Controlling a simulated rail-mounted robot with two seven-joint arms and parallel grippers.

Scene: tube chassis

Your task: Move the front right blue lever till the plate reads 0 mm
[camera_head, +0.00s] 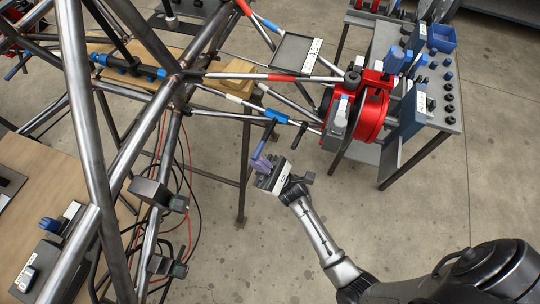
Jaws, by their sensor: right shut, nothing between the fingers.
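A blue collar (276,117) sits on the front right rod between the tube frame and the red hub. A dark lever (265,138) slants down from it to a bluish end. My right gripper (261,163) is shut and empty, its purplish fingertips at the lever's lower end; I cannot tell whether they touch it. A white plate (314,53) stands at the right edge of a dark tray; its small, tilted text seems to read 4.5, but I cannot be sure. My left gripper is not in view.
The red hub (370,118) stands right of the lever. A second dark handle (297,144) hangs beside it. The steel tube frame (78,90) fills the left. A grey bench (440,112) with blue bins is at right. Open floor lies below the hub.

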